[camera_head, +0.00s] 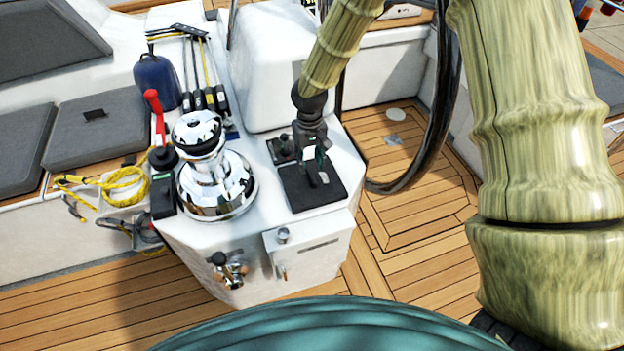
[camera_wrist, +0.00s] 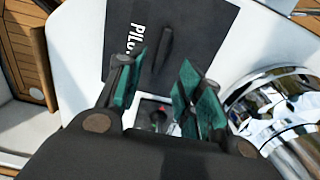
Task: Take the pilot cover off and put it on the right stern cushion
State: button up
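The pilot cover is a flat black panel (camera_head: 300,196) lying on the white console top, right of the chrome winch. In the wrist view the cover (camera_wrist: 200,22) shows white lettering, partly visible as "PILO", and a raised black handle (camera_wrist: 166,48). My gripper (camera_head: 312,158) hangs over the cover's far part and hides some of it. In the wrist view my gripper (camera_wrist: 160,82) is open, with teal pads apart and nothing held between them. The handle lies ahead of the gap between the fingertips. I cannot tell whether the fingers touch the cover.
A large chrome winch (camera_head: 215,185) with a red-handled lever (camera_head: 155,110) stands left of the cover. Grey cushions (camera_head: 97,128) line the left bench; another grey pad (camera_head: 606,82) shows at the right edge. A black wheel rim (camera_head: 412,170) stands at right. Yellow rope (camera_head: 120,187) lies left.

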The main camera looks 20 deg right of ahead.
aim_at(312, 175)
jog(key=shift+s+f, duration=0.2)
jog(key=shift+f, duration=0.05)
jog(key=shift+s+d+f+p, duration=0.1)
jog(key=shift+f+p, duration=0.15)
jog(key=shift+f, duration=0.55)
jog(key=shift+s+a+f+p, duration=0.15)
jog(key=shift+f+p, duration=0.15)
jog(key=shift+f, duration=0.45)
jog(key=shift+s+d+f+p, duration=0.15)
jog(key=shift+f+p, duration=0.1)
jog(key=shift+f, duration=0.55)
grip_shut()
